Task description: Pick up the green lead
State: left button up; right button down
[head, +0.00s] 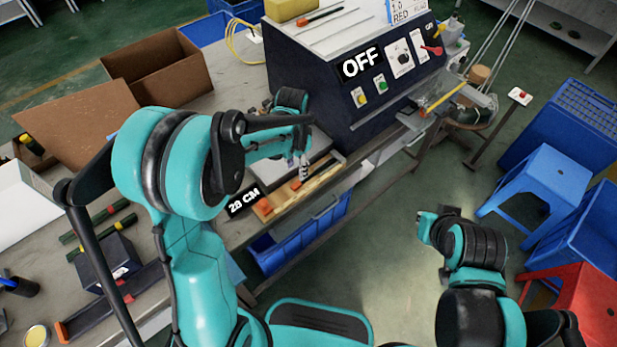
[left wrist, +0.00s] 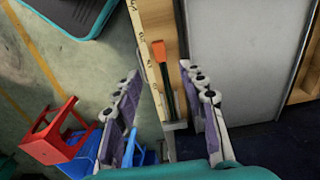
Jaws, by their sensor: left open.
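My left gripper (head: 303,168) is open above the wooden measuring board (head: 277,210) by the "28 CM" label. In the left wrist view, the fingers of my left gripper (left wrist: 159,72) stand apart on either side of a dark lead (left wrist: 167,90) with an orange end (left wrist: 158,51), which lies on the wooden board (left wrist: 146,50). The fingers do not visibly grip it. Its shaft looks nearly black, so its green is hard to confirm. Two dark green leads (head: 97,228) with reddish ends lie on the bench at left. My right gripper (head: 437,222) is at right, its jaws unclear.
The dark machine (head: 318,85) showing "OFF" stands behind the board. A blue bin (head: 300,238) sits below the bench edge. An open cardboard box (head: 155,75) is at back left. Blue stools (head: 545,180) and a red stool (head: 585,298) stand at right.

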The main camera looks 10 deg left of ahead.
aim_at(298, 184)
pick_arm(q)
notch_tip(298, 184, down, 3)
jog(key=shift+r+b, duration=0.1)
jog(key=shift+b, duration=0.4)
jog(key=f+b, duration=0.1)
jog(key=f, duration=0.1)
jog(key=f+b, duration=0.1)
jog(key=f, duration=0.2)
jog(key=shift+w+f+b, duration=0.2)
jog(key=shift+f+b, duration=0.15)
jog(key=shift+r, duration=0.1)
grip_shut()
